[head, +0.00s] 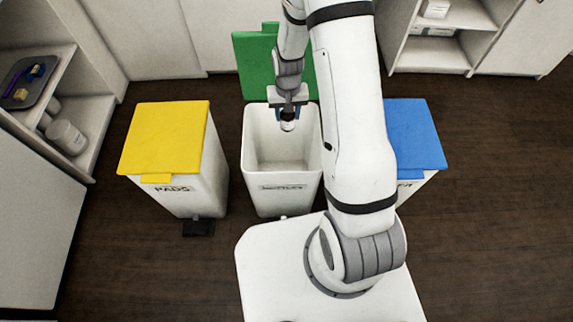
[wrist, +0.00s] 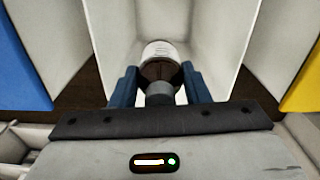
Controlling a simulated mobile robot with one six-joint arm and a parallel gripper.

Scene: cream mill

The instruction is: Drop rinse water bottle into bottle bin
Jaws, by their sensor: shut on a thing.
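The middle bin (head: 282,187) has its green lid (head: 254,65) raised and a label on its front that is too blurred to read with certainty. My gripper (head: 288,117) is over the bin's opening, towards the back. It is shut on a small bottle with a white label (head: 288,126). In the wrist view, the bottle (wrist: 160,52) sits between the blue fingers of my gripper (wrist: 159,90), its grey cap towards me. The bin's pale inner walls (wrist: 220,30) surround it there. The bin looks empty where its inside shows.
A yellow-lidded bin (head: 165,135) marked PADS stands shut at the left. A blue-lidded bin (head: 416,135) stands shut at the right, partly behind my arm. Shelves with a tray (head: 28,80) and a white jar (head: 66,138) are at far left. Dark floor (head: 490,170) is clear at right.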

